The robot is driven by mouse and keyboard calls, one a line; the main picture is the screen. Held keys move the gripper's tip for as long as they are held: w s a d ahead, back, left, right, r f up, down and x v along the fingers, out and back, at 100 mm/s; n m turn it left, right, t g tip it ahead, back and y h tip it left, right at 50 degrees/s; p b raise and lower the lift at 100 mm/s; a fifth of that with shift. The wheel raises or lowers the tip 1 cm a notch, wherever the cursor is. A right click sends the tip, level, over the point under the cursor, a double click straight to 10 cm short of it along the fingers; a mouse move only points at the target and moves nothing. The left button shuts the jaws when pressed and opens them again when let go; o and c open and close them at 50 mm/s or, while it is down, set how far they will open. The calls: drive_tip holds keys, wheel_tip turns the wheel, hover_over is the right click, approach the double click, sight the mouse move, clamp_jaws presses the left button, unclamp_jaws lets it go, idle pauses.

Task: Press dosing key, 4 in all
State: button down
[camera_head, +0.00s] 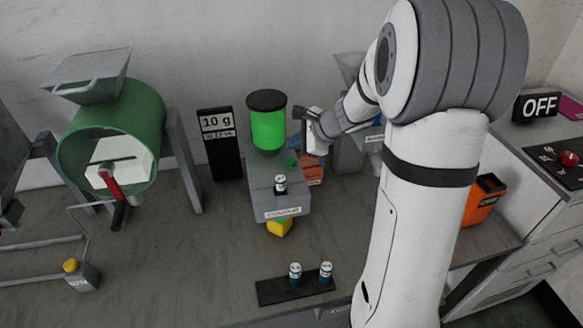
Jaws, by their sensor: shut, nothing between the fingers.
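The grey dosing unit (263,195) stands at the middle of the bench with a bright green container (268,130) under a black lid on top. A small green round key (291,162) shows at its right side, close to the container. A small dark vial with a white label (280,184) stands on the unit's front part. A black sign (217,122) beside it reads "10 g" above a smaller line that I cannot read. My gripper (303,115) is shut and empty, just right of the green container and above the key. I cannot tell its exact height over the key.
A black rack (265,293) with two vials sits in front. A green drum machine (150,115) with a red handle stands at the left. An orange box (484,200) and an "OFF" sign (540,106) are at the right.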

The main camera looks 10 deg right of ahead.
sight(295, 162)
drive_tip(key=shift+f+b, duration=0.85)
drive_tip(key=shift+f, duration=0.5)
drive_tip(key=shift+f, duration=0.1)
idle(0.9)
drive_tip(key=shift+f+b, duration=0.3)
drive_tip(key=shift+b, duration=0.2)
drive_tip(key=shift+f+b, duration=0.6)
drive_tip(key=shift+b, duration=0.05)
idle(0.5)
drive_tip(key=shift+r, duration=0.1)
idle(0.3)
drive_tip(key=shift+r+p, duration=0.75)
drive_tip(key=shift+r, duration=0.15)
drive_tip(key=shift+r, duration=0.15)
wheel_tip(295, 162, up, 5)
drive_tip(key=p, duration=0.4)
